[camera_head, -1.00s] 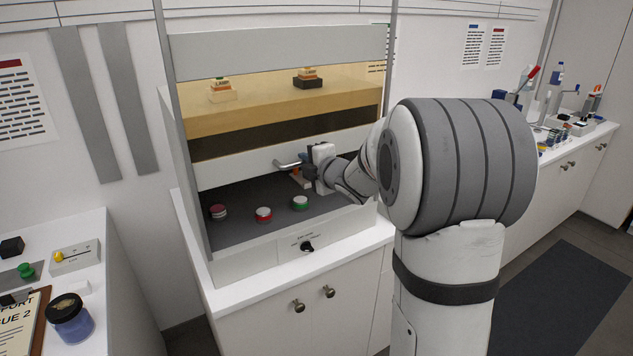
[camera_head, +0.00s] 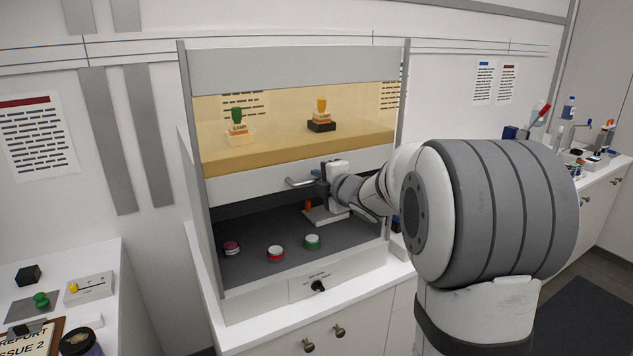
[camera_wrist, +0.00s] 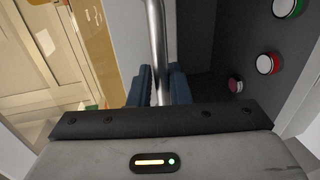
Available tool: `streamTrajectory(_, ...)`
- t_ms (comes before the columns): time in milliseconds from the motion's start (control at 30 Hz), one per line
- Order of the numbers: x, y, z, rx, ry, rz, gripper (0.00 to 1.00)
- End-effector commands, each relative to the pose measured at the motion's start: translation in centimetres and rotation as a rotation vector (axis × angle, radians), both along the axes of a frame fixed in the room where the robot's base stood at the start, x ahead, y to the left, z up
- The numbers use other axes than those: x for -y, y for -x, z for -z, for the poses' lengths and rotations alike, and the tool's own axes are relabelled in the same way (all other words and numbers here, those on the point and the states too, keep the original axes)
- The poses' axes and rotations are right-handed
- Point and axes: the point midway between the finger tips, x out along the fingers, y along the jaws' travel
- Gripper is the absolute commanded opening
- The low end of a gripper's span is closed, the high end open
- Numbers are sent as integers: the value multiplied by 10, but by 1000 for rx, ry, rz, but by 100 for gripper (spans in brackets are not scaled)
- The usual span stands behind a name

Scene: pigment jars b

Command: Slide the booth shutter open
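The booth shutter has an amber see-through pane (camera_head: 285,108) above a pale lower rail (camera_head: 245,185). It is partly raised, with a dark gap between the rail and the booth floor (camera_head: 345,240). A metal bar handle (camera_head: 296,183) sticks out from the rail. My gripper (camera_head: 318,183) is at this handle, in front of the rail. In the wrist view, the handle (camera_wrist: 156,35) runs between the two blue fingers (camera_wrist: 160,88), which sit close on both sides of it. The finger contact is partly hidden by the gripper body.
Jars with purple (camera_head: 232,248), red (camera_head: 275,253) and green (camera_head: 312,241) colouring stand on the booth floor. A pale stand (camera_head: 325,215) is behind them. A side counter (camera_head: 105,265) is at left.

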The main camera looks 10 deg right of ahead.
Motion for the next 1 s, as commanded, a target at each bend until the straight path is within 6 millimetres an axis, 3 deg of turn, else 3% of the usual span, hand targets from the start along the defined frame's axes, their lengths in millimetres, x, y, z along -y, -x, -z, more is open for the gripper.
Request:
streamTrajectory(267,3,9,0,-1,0,1,17)
streamTrajectory(700,19,68,-14,0,0,2,17)
streamTrajectory(1000,20,74,-15,-1,0,-1,17)
